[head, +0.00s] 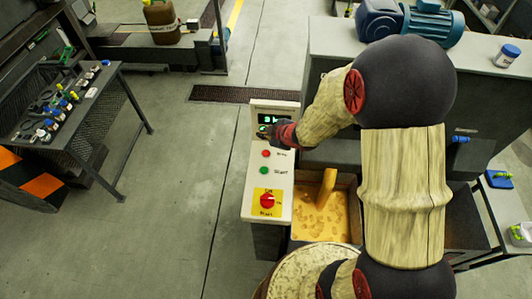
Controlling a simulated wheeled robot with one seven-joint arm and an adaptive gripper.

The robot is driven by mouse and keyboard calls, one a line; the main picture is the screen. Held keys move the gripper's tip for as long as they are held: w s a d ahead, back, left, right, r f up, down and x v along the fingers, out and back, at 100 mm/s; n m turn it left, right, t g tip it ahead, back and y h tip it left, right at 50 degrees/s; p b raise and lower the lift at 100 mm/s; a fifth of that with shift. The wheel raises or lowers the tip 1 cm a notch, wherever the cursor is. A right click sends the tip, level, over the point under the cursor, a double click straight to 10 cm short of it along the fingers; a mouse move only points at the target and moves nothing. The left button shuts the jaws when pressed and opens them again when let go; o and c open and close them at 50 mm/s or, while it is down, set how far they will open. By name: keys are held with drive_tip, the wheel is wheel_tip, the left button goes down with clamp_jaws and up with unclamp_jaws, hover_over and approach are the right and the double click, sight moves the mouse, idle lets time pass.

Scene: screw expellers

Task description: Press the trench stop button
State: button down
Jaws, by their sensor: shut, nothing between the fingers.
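A white control panel (250,178) stands upright in the middle of the head view. It has a dark display (275,118) at the top. Below are a red button (266,154) and a green button (264,170), each with a small label that is hard to read. My gripper (264,133) is shut and empty. It is over the upper panel, just under the display and above the red button. A bit of green shows by its tip; I cannot tell whether it touches the panel.
A bin (300,240) of yellowish material with a scoop (327,187) stands right of the panel. A large grey machine (330,75) with a blue motor (432,20) stands behind. A tool table (112,100) is at the left. The floor (185,190) between is clear.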

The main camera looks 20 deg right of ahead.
sight(265, 154)
drive_tip(key=shift+f+b, duration=3.85)
drive_tip(key=shift+f, duration=0.5)
drive_tip(key=shift+f+b, duration=0.3)
drive_tip(key=shift+f, duration=0.1)
drive_tip(key=shift+f+b, duration=0.4)
drive_tip(key=shift+f, duration=0.05)
drive_tip(key=shift+r, duration=0.1)
drive_tip(key=shift+r+p, duration=0.8)
drive_tip(key=shift+p, duration=0.05)
drive_tip(key=shift+r, duration=0.1)
wheel_tip(265, 154, up, 5)
drive_tip(key=p, duration=0.4)
drive_tip(key=shift+p, duration=0.4)
